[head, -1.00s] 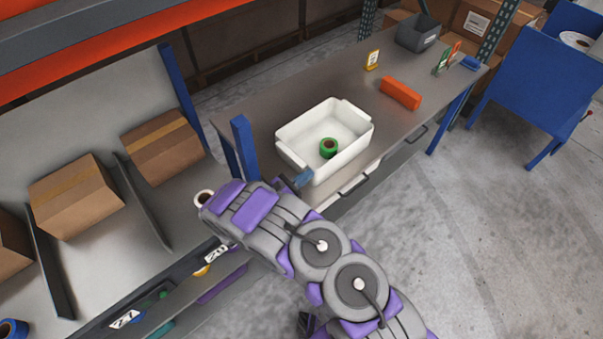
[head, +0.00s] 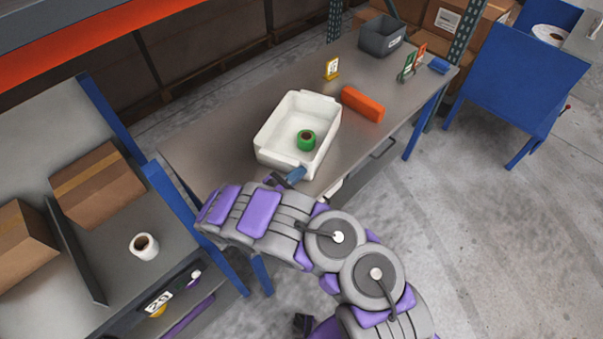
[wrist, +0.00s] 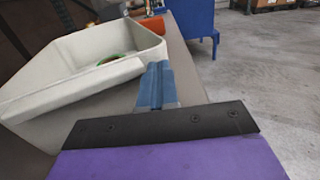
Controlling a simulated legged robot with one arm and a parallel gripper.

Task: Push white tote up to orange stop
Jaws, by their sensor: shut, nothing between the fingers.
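The white tote (head: 278,134) stands upright on the grey bench, turned a little, with a roll of green tape (head: 306,140) inside. The orange stop (head: 362,104) is a block on the bench just beyond the tote's far right end; a small gap seems to lie between them. My gripper (head: 296,175) is shut and empty at the tote's near end, by its near right corner. In the wrist view my blue fingers (wrist: 157,86) are together beside the tote's wall (wrist: 60,120); whether they touch it I cannot tell. The orange stop (wrist: 152,26) shows beyond.
The bench (head: 215,125) is clear left of the tote. A shelf with cartons (head: 100,185) and a white roll (head: 144,246) is at left.

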